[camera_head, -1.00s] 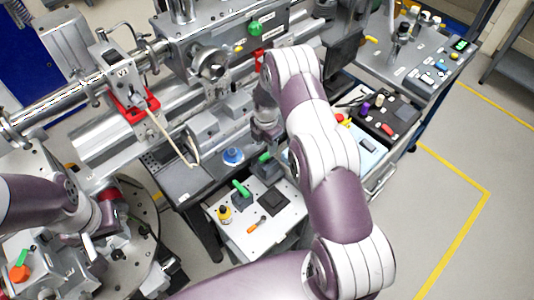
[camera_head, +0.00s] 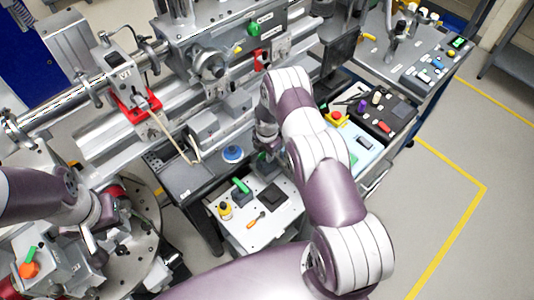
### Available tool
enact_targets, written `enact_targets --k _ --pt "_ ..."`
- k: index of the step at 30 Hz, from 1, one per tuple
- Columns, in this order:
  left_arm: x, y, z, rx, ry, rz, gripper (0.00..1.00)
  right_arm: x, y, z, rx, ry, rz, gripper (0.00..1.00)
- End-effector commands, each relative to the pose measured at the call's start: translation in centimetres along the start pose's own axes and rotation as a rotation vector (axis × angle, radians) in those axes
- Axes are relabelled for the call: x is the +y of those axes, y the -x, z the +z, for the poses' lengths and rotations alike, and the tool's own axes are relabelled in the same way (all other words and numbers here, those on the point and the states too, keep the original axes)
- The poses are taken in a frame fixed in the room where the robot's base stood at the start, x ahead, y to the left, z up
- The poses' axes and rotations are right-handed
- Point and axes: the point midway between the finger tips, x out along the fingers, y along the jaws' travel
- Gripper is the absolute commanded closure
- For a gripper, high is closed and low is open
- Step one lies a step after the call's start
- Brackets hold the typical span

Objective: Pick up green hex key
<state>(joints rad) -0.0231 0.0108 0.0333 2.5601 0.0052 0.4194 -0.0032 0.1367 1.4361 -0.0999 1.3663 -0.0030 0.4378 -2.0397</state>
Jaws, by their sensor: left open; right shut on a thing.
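My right gripper (camera_head: 267,147) is over the dark holder block (camera_head: 265,170) at the back of the white-topped cart. It is shut on a small green piece, which I take to be the green hex key (camera_head: 262,156). My arm and the jaws hide most of it, so I cannot tell whether it is clear of the block. Another green-handled item (camera_head: 241,186) stands on the cart to the left. My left gripper (camera_head: 88,240) is open at the far left, above the round metal stage, with no thing visible between its fingers.
The cart top (camera_head: 238,233) also bears a yellow item (camera_head: 224,210), an orange-handled screwdriver (camera_head: 256,221) and a dark square pad (camera_head: 273,198). A blue knob (camera_head: 233,153) is close to the left of my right gripper. Beamline hardware stands behind; open floor is right.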

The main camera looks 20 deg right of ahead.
Motion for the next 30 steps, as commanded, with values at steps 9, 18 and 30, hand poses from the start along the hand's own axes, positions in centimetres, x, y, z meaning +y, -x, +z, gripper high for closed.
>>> enact_targets --k 9,18,30 --pt "0.0 -0.8 0.1 0.0 0.0 0.0 0.57 0.1 1.8 0.1 -0.001 0.0 0.002 1.0" --pt "0.0 -2.5 0.3 0.0 0.0 0.0 0.57 0.1 7.1 0.0 0.0 0.0 0.003 1.0" --pt "0.0 -3.0 0.3 0.0 0.0 0.0 0.57 0.0 10.1 0.0 0.002 0.001 -0.001 1.0"
